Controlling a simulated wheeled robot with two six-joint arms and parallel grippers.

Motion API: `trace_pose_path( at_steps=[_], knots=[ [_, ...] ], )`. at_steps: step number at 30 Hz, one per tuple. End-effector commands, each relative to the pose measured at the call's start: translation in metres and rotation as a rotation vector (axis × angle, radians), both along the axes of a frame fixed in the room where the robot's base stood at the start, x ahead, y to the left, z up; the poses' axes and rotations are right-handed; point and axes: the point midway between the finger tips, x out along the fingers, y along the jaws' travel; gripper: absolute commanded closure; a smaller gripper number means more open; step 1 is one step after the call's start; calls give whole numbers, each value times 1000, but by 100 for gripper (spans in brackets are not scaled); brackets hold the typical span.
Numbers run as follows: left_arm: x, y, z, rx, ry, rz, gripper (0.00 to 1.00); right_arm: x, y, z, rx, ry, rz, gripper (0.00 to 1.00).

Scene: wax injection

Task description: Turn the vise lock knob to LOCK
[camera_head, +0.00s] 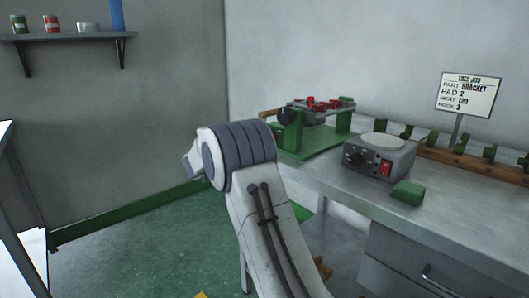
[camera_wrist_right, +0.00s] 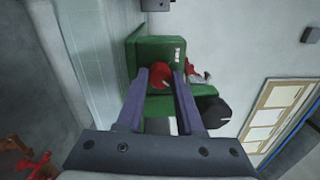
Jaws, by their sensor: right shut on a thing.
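The green vise fixture (camera_head: 315,140) with red and dark parts on top stands on the back left of the grey bench in the head view. In the right wrist view its green body (camera_wrist_right: 150,55) fills the middle. A small red knob (camera_wrist_right: 163,76) sits between the two purple-grey fingers of my right gripper (camera_wrist_right: 167,80), which is shut on it. A dark round part (camera_wrist_right: 210,112) lies just right of the fingers. The knob's lock marking is not readable. The head view does not show my right gripper's fingertips. My left gripper is in neither view.
A grey control box (camera_head: 380,157) with a round pad and red switch stands on the bench (camera_head: 455,205) right of the vise. A green block (camera_head: 407,192) lies before it. A wooden hook rack (camera_head: 460,160) and a job sign (camera_head: 468,93) are behind.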

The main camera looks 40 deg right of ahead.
Motion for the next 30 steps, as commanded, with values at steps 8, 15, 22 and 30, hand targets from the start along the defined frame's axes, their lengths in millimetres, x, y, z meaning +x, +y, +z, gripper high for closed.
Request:
trace_pose_path(
  at_steps=[8,15,22,30],
  knots=[
    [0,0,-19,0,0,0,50,-1,0,-3,10,-95,-3,100],
    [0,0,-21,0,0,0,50,-1,0,-2,13,-117,-4,100],
    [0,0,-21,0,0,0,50,-1,0,-2,13,-117,-4,100],
    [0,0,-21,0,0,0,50,0,0,-1,11,-116,-2,34]
  ],
)
